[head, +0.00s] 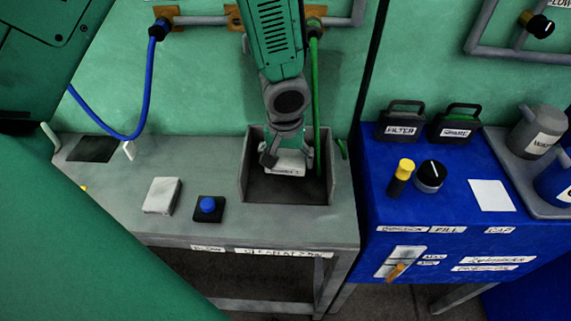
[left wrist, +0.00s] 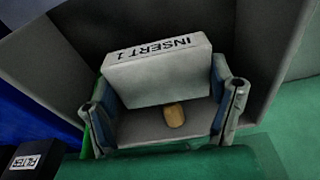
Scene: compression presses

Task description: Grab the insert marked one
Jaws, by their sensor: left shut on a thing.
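The insert marked one is a pale block (head: 286,168). In the left wrist view its dark lettering reads INSERT 1 on the top edge of the block (left wrist: 158,72). My left gripper (head: 287,158) comes down from above into a grey open-topped bin (head: 330,185) and is shut on the insert, one finger at each side. In the left wrist view my left gripper (left wrist: 163,98) has its fingers at the left and right ends of the block. Whether the insert touches the bin floor I cannot tell. My right gripper is not in view.
The grey bench also holds a white block (head: 162,195) and a blue button on a black box (head: 208,205). A green hose (head: 316,100) hangs into the bin's right side. A blue bench (head: 440,215) with labelled black cases (head: 402,125) stands to the right.

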